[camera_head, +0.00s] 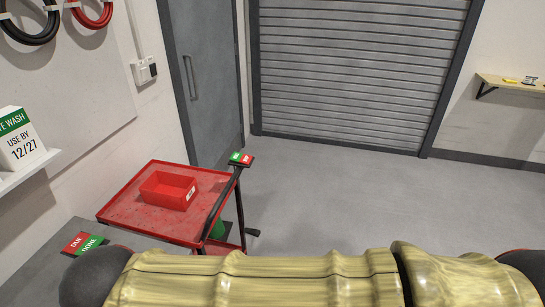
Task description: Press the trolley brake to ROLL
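The red trolley (125,213) stands left of centre, near the left wall and the grey door. A dark handle bar (218,206) runs along its right side. At the bar's upper end is a small two-part plate, green (235,156) on the left and red (248,160) on the right. Its lettering is too small to read, so I cannot tell the brake's setting. A dark lever-like part (252,233) shows low on the trolley's right. My gripper is out of view; only my arm in a yellowish sleeve crosses the bottom, hiding the floor there.
A red bin (168,190) sits on the trolley. A grey surface (45,270) at lower left bears a red-and-green DUE/DONE sign (83,243). A white box (22,138) stands on a wall shelf. Floor (340,195) right of the trolley is clear, up to a roller shutter (350,70).

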